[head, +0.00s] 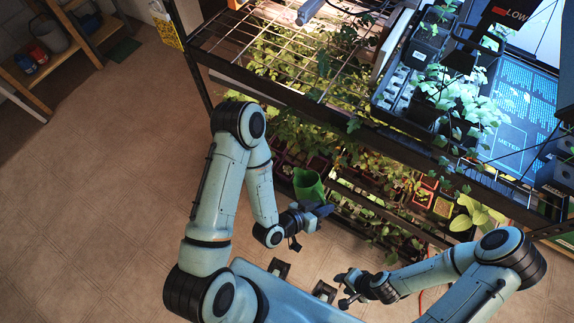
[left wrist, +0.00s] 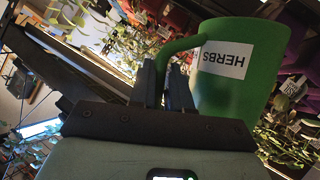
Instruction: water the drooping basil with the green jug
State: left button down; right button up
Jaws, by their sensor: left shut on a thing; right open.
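The green jug (head: 308,184) is in front of the rack in the head view, held by my left gripper (head: 322,211). In the left wrist view the green jug (left wrist: 240,75) carries a white label reading HERBS, upside down in the picture. My left gripper (left wrist: 168,85) is shut on the jug's handle, with the jug body beside the fingers. My right gripper (head: 350,288) is open and empty, low in the head view, apart from the rack. Several plants stand on the lower shelves; I cannot tell which one is the drooping basil.
A dark metal rack (head: 395,147) holds wire shelves, trailing plants and a black seedling tray (head: 408,75) on top. A blue METER mat (head: 520,110) lies at the upper right. A wooden shelf (head: 40,75) stands at the far left. The tiled floor (head: 110,190) at left is clear.

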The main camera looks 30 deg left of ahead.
pick_arm(q)
jog(key=s+d+f+m+t+y+b, duration=0.1)
jog(key=d+f+m+t+y+b, duration=0.1)
jog(key=b, duration=0.5)
jog(key=shift+s+d+f+m, duration=0.4)
jog(key=shift+d+f+m, duration=0.55)
jog(key=shift+f, duration=0.9)
pick_arm(e)
jog(key=s+f, duration=0.3)
jog(key=f, duration=0.5)
jog(key=shift+s+g, duration=0.2)
jog(key=shift+g, duration=0.1)
